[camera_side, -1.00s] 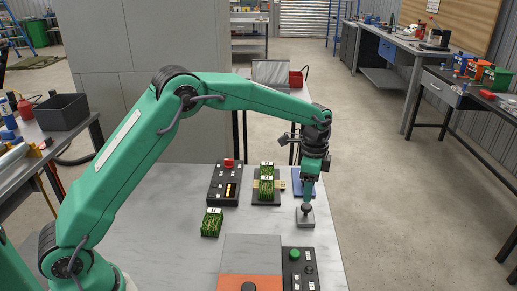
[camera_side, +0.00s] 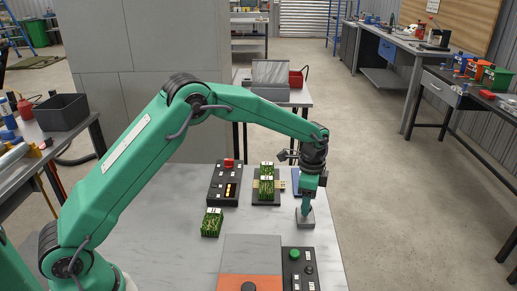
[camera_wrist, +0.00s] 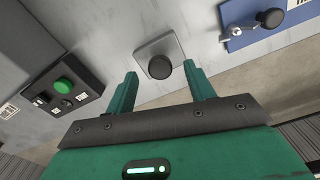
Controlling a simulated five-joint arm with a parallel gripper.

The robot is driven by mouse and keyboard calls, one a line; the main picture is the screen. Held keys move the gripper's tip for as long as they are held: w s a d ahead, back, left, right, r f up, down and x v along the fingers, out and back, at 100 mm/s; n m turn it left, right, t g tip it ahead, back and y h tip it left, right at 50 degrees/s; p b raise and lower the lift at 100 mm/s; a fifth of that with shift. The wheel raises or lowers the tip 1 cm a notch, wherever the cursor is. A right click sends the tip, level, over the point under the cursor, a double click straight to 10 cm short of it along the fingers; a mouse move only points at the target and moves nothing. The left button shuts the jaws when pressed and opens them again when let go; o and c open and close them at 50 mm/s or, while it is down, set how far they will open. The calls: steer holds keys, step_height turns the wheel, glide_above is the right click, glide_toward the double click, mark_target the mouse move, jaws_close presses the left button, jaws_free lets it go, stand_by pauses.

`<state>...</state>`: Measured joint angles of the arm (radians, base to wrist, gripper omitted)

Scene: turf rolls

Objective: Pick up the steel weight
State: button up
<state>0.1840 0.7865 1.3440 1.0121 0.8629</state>
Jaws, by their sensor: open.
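The steel weight (camera_side: 306,222) is a grey square block with a dark round knob on top. It stands on the pale table near the right edge in the side view. In the wrist view the steel weight (camera_wrist: 176,46) lies just beyond my fingertips, its dark knob in line with the gap between them. My gripper (camera_side: 306,208) is open and points down right over the weight. In the side view its fingers cover most of the knob. In the wrist view my gripper (camera_wrist: 160,69) has its two green fingers apart with nothing held; contact with the knob cannot be told.
A blue plate (camera_side: 296,183) lies behind the weight; the wrist view shows a dark knob on it. Green turf blocks stand on a dark stand (camera_side: 258,201), and another turf block (camera_side: 211,224) stands left. A green-button box (camera_side: 294,280) is in front, a red-button box (camera_side: 216,194) behind left.

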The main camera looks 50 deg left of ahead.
steer(key=shift+f, duration=1.5)
steer(key=shift+c, duration=0.4)
steer(key=shift+r, duration=0.1)
jaws_close()
